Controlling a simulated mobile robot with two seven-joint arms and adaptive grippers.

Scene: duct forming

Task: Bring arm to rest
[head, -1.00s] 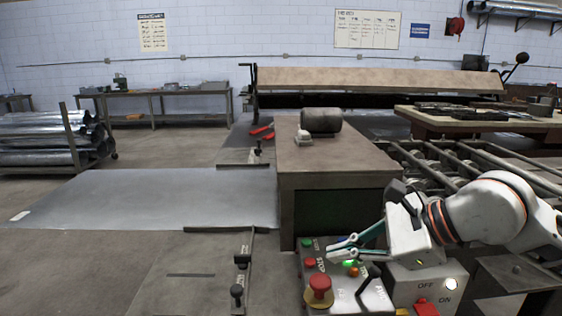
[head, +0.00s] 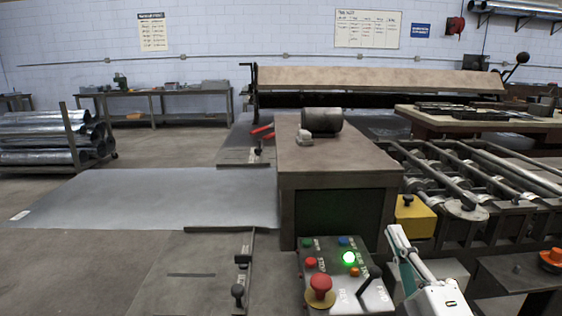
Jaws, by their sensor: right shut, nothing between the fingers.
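My right gripper (head: 393,236) is at the lower right, its pale fingers together and empty, pointing up and away. It stands just right of the control panel (head: 345,294), with a visible gap to the lit green button (head: 349,258). The panel also carries a red mushroom button (head: 320,287), smaller coloured buttons and a black lever (head: 370,277). Most of my right arm is out of the picture. My left gripper is not in view.
Right of the panel are a yellow box (head: 414,217) with a black knob, a roller conveyor (head: 490,185) and an orange-red knob (head: 551,257). A dark worktable (head: 335,165) stands behind the panel. A flat metal sheet (head: 150,195) lies left.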

